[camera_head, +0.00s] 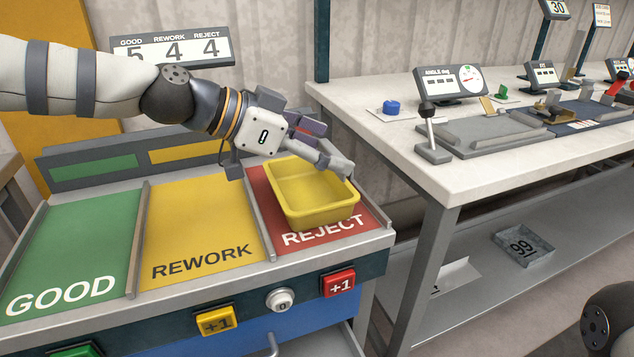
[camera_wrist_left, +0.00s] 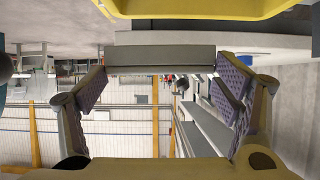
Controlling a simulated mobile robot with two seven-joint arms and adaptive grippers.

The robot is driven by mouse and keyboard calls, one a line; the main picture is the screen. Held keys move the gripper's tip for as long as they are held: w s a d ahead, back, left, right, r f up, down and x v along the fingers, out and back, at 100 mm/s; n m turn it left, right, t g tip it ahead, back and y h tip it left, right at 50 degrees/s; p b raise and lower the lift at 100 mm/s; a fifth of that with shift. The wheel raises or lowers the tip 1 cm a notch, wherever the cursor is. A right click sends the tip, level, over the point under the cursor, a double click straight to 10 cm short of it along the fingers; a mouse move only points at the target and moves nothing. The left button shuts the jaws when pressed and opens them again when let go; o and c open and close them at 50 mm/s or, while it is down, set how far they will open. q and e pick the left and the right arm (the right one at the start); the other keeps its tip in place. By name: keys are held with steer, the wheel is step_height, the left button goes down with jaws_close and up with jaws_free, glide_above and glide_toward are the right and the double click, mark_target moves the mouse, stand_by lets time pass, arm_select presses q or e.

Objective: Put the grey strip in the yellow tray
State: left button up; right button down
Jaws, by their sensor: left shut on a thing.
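The yellow tray (camera_head: 318,216) sits on the red REJECT panel, and its visible inside looks empty. My left gripper (camera_head: 322,147) is above the tray's back right rim. In the left wrist view, the grey strip (camera_wrist_left: 160,54) lies crosswise between the purple-padded fingertips of the left gripper (camera_wrist_left: 162,80), which is shut on it. A yellow edge of the tray (camera_wrist_left: 200,9) shows just beyond the strip there. In the head view I cannot clearly tell the strip from the grey fingers. My right gripper is out of view.
Green GOOD (camera_head: 75,245) and yellow REWORK (camera_head: 200,225) panels lie left of the REJECT panel (camera_head: 350,228), parted by raised grey dividers. Push buttons line the front. A white workbench (camera_head: 385,135) with gauges stands to the right. A grey bin (camera_head: 523,247) is on its lower shelf.

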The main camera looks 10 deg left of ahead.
mark_target(334, 184)
arm_select(q)
steer(key=f, duration=0.1)
steer(key=w+a+f, duration=0.1)
steer(key=w+f, duration=0.1)
steer(key=shift+w+a+f+b, duration=0.2)
steer(key=shift+a+f+b, duration=0.1)
steer(key=shift+f, duration=0.1)
steer(key=f, duration=0.4)
steer(key=shift+w+a+b, duration=0.2)
steer(key=shift+w+b, duration=0.1)
steer(key=shift+r, duration=0.15)
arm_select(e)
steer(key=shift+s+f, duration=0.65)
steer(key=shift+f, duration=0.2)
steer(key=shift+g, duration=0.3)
arm_select(q)
steer(key=o, duration=0.6)
steer(key=shift+f, duration=0.2)
steer(key=shift+o, duration=0.8)
steer(key=shift+r, duration=0.1)
